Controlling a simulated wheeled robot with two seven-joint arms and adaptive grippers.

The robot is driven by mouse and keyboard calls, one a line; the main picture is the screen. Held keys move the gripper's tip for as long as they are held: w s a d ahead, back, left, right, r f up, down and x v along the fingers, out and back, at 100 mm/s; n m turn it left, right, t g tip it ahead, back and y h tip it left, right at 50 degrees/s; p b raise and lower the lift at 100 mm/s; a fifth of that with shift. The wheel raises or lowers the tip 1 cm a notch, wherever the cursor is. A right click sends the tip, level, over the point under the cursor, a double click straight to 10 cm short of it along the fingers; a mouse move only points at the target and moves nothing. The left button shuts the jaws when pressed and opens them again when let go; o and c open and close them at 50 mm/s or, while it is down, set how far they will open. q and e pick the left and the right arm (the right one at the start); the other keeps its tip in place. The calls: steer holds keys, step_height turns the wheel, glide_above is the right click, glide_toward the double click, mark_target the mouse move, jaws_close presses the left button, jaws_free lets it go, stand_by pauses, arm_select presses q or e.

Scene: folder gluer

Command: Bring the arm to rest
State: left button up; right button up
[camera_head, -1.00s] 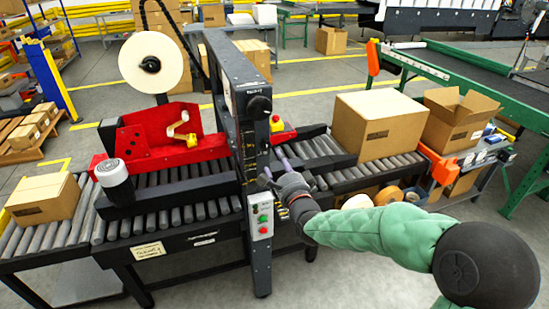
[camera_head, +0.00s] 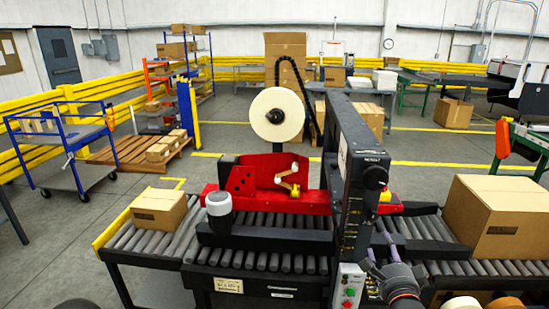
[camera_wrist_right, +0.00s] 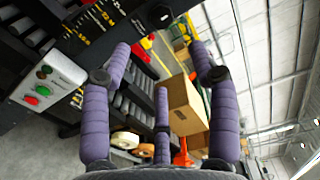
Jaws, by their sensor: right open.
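My right gripper (camera_head: 386,246) shows near the bottom of the head view, just right of the button panel (camera_head: 349,285) on the black machine post (camera_head: 352,150). In the right wrist view, its purple padded fingers (camera_wrist_right: 162,75) are spread apart with nothing between them. The button panel (camera_wrist_right: 47,82), with green and red buttons, is at the left there, apart from the fingers. Most of my right arm is below the head view. My left gripper is not in view.
A red taping unit with a white roll (camera_head: 277,114) stands over the roller conveyor (camera_head: 262,262). A small carton (camera_head: 159,212) sits at its left end, and a large carton (camera_head: 508,222) at the right. The floor (camera_head: 60,240) at left is open.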

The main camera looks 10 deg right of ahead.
steer(key=s+a+f+n+g+y, duration=0.1)
steer(key=a+f+n+g+y, duration=0.45)
steer(key=f, duration=0.95)
steer(key=s+a+f+n+g, duration=0.1)
steer(key=a+f+n+g, duration=0.25)
steer(key=a+f, duration=0.85)
steer(key=s+a+f+n+g+y, duration=0.1)
steer(key=s+a+f+n+g, duration=0.3)
steer(key=s+f, duration=0.6)
steer(key=s+a+f+n+g+y, duration=0.1)
steer(key=s+a+f+n+g, duration=0.3)
steer(key=s+f, duration=0.5)
step_height(320, 180, down, 2)
steer(key=shift+s+a+f+n, duration=0.25)
steer(key=shift+s+a+n, duration=0.15)
steer(key=shift+n, duration=0.3)
